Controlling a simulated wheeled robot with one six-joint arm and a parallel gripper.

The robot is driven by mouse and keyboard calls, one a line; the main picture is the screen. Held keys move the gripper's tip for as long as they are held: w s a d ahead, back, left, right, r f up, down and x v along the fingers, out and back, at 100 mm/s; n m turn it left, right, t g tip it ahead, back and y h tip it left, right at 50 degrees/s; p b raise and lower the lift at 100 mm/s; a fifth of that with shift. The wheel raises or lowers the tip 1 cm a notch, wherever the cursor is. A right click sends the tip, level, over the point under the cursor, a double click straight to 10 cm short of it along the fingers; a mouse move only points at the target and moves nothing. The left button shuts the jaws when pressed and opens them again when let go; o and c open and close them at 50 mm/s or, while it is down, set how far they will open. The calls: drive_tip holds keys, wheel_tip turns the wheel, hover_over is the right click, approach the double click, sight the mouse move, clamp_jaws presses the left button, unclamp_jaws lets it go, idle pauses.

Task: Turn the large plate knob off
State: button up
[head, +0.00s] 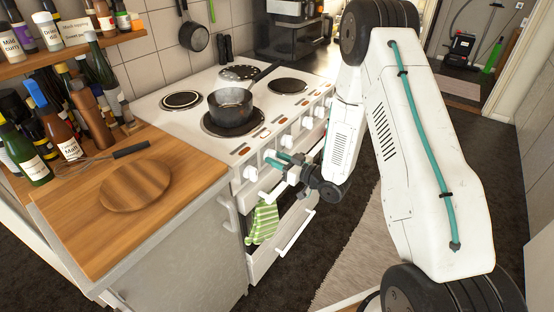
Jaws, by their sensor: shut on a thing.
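The white cooker has a row of white knobs along its front panel. My gripper (280,164) is at the left part of this row, its fingers with teal parts shut on a knob (269,154). The fingers partly hide that knob, and its pointer cannot be read. Another knob (250,173) is to the left of the gripper, and more, such as one knob (307,123), are to the right. The large front plate (208,127) lies behind the panel with a saucepan (231,106) on it. I cannot tell from the markings which knob belongs to it.
A green striped towel (262,222) hangs on the cooker front below my gripper, near the oven handle (297,230). The wooden counter (75,235) at left holds a round board (136,186), a whisk (115,154) and several bottles. Dark floor lies in front of the cooker.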

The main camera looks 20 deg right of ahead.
drive_tip(key=shift+n, duration=0.6)
drive_tip(key=o, duration=0.7)
drive_tip(key=v, duration=0.8)
